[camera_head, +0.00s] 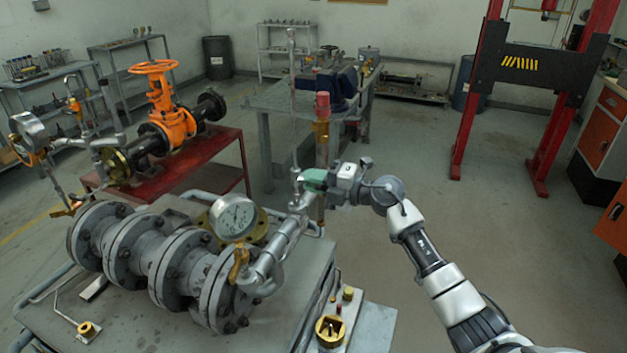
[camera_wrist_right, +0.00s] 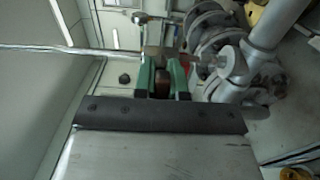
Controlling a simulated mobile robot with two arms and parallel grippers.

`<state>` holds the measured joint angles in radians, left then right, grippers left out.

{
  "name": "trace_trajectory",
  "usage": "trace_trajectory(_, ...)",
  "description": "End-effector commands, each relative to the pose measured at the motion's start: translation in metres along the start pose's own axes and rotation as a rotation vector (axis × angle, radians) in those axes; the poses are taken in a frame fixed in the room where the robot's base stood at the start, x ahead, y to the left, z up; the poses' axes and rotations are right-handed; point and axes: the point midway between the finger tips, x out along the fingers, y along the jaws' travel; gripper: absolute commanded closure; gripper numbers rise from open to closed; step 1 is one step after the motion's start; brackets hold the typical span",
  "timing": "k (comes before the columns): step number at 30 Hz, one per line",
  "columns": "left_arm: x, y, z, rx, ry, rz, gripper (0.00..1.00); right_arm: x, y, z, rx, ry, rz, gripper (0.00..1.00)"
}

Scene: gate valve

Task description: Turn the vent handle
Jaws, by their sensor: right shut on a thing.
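My right gripper (camera_head: 305,180) reaches in from the right in the head view. Its green fingers close on a small part at the thin upright pipe (camera_head: 294,120), just right of the round pressure gauge (camera_head: 236,216). In the right wrist view the fingers (camera_wrist_right: 162,72) are on both sides of a brownish part, which I take as the vent handle (camera_wrist_right: 162,84). In the head view the fingers hide most of the handle, so its angle cannot be told. My left gripper is not in view.
A flanged grey valve assembly (camera_head: 160,254) lies on the near bench, with an angled pipe (camera_head: 282,240) beside the gripper. A red-topped post (camera_head: 322,110) stands close behind it. An orange valve (camera_head: 168,112) sits on a red table. Floor at the right is open.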

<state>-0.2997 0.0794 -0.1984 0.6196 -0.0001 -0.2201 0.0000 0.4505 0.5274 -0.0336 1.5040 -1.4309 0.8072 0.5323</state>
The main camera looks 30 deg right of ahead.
Motion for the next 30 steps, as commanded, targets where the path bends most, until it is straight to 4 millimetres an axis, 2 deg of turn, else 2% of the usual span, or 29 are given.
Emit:
trace_trajectory(8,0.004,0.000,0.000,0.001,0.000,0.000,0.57,0.000,-0.002,0.000,-0.027,0.000,-0.002,1.00)
trace_trajectory(14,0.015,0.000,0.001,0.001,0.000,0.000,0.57,-0.001,-0.004,0.000,-0.122,-0.001,-0.003,1.00)
trace_trajectory(30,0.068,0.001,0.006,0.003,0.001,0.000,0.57,-0.001,-0.006,0.000,-0.606,0.000,-0.002,1.00)
